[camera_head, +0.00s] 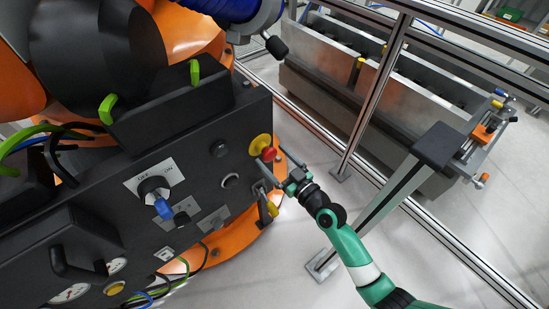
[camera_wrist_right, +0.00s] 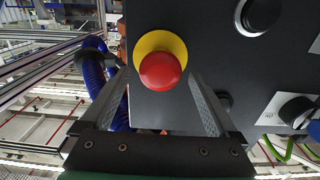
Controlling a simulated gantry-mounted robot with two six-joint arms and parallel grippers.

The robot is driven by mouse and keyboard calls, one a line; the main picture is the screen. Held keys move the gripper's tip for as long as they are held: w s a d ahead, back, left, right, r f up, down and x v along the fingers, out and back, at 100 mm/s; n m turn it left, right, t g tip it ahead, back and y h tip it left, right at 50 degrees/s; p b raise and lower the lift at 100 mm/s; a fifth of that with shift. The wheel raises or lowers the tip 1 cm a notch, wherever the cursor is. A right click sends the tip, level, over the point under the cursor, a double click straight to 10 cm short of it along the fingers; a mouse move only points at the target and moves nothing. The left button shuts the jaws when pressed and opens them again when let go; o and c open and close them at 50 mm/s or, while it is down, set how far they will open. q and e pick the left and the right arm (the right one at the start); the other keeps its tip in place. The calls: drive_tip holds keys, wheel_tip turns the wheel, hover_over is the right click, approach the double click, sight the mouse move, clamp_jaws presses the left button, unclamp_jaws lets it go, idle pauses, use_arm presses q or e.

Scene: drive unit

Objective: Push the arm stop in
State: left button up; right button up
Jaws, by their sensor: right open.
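The arm stop is a red mushroom button (camera_head: 269,153) on a yellow round base (camera_head: 258,144), at the right end of the black drive unit panel (camera_head: 100,190). In the right wrist view the red button (camera_wrist_right: 160,71) stands straight ahead, with its yellow base (camera_wrist_right: 153,48) behind it. My right gripper (camera_head: 271,158) is open in front of the button; it also shows in the wrist view (camera_wrist_right: 158,78). Its two fingers point at the panel, one on each side of the button in the wrist view. Whether a finger touches it, I cannot tell. My left gripper is not in view.
An OFF/ON switch (camera_head: 154,187) with a blue handle and a black knob (camera_head: 219,149) sit left of the button. A blue hose (camera_wrist_right: 92,70) hangs beside the panel. Metal fence posts (camera_head: 372,95) stand to the right; bare floor lies below.

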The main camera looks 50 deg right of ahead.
clamp_jaws()
idle(0.3)
drive_tip(key=shift+w+f+b, duration=0.2)
drive_tip(key=shift+w+b, duration=0.25)
drive_tip(key=shift+w, duration=0.05)
drive_tip(key=shift+w+d, duration=0.1)
drive_tip(key=shift+w, duration=0.05)
drive_tip(key=shift+c, duration=1.3)
unclamp_jaws()
drive_tip(key=shift+o, duration=1.3)
drive_tip(key=shift+w+r, duration=0.15)
drive_tip(key=shift+s, duration=0.2)
